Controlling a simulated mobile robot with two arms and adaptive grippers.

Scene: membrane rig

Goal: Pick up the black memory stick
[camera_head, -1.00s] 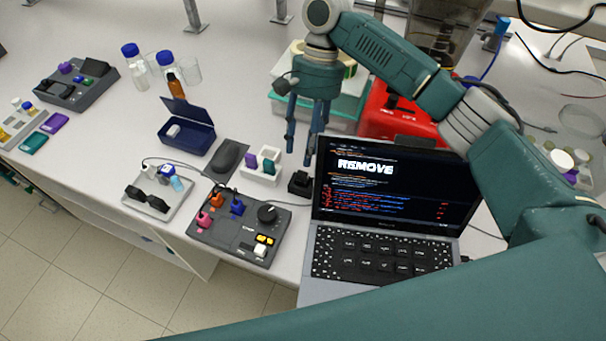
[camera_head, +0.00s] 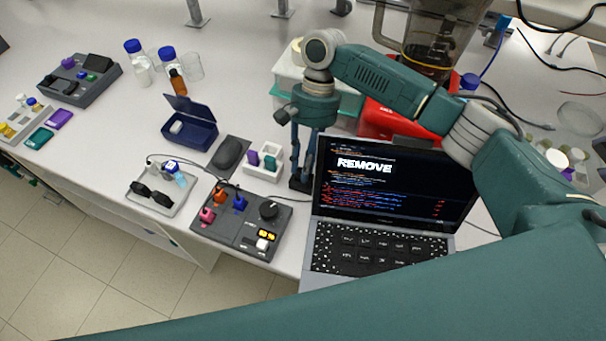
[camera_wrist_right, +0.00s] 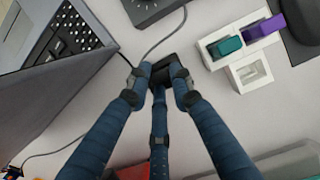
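A small black block (camera_head: 301,183) stands on the bench between the laptop and a white holder. It also shows in the right wrist view (camera_wrist_right: 165,72). I cannot make out a memory stick apart from this block, since fingers cover part of it. My right gripper (camera_head: 300,178) points down with its fingertips at the block. In the right wrist view its fingertips (camera_wrist_right: 158,80) are on both sides of the block, with a third finger on the near side. Whether they press on it is not clear. My left gripper is not in view.
The laptop (camera_head: 385,250), its screen reading REMOVE, stands close on the right. The white holder (camera_head: 262,174) with purple and teal sticks is close on the left. A grey control panel (camera_head: 225,230) lies in front. A cable runs past the block. A red device (camera_head: 385,118) stands behind.

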